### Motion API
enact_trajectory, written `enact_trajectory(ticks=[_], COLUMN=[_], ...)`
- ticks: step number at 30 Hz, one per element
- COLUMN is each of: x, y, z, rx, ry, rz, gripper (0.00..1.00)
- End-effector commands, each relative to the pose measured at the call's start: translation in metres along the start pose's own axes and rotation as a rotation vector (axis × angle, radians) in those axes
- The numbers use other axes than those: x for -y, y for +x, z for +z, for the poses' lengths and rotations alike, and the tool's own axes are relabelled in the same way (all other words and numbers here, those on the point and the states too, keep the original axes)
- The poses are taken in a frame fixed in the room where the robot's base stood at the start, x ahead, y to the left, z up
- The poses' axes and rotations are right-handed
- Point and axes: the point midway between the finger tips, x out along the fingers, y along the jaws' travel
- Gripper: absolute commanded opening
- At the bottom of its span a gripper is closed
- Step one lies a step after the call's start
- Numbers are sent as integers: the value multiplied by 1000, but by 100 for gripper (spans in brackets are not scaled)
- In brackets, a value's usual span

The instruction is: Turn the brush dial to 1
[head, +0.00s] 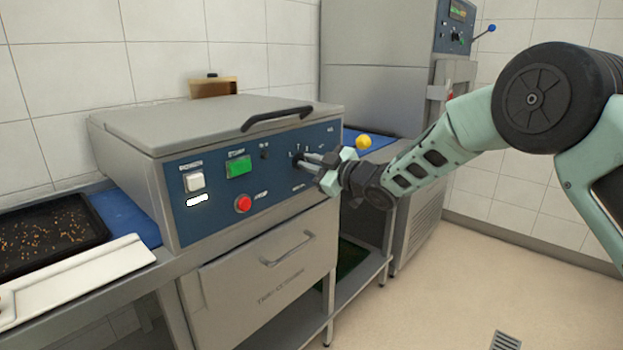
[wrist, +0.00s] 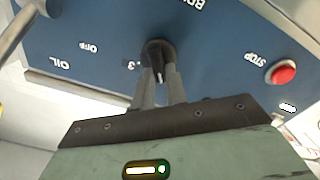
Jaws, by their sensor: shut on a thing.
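The brush dial is a small black knob (wrist: 158,52) on the blue control panel (head: 262,170) of the steel machine. In the wrist view a white pointer mark shows on the knob, between the fingertips. Printed labels surround it, among them a "3" and "OFF"; the other numbers are hidden or too small to read, so I cannot tell the setting. My gripper (head: 302,158) reaches the panel from the right in the head view. Its two fingers (wrist: 158,82) are shut on the knob, one on each side.
The panel also carries a white switch (head: 194,182), a green button (head: 239,167) and a red stop button (head: 243,204). A black lid handle (head: 277,118) is above. A black tray (head: 45,237) is at left. A yellow ball (head: 363,142) is near my wrist.

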Motion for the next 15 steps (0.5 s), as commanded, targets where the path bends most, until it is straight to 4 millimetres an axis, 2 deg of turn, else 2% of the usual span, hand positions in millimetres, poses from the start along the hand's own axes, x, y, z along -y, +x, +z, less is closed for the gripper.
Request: enact_trajectory(ticks=[6, 15], x=[4, 4], y=[0, 0], z=[3, 1], rx=[-2, 0], ry=[-148, -255], rz=[0, -1], gripper=[0, 0])
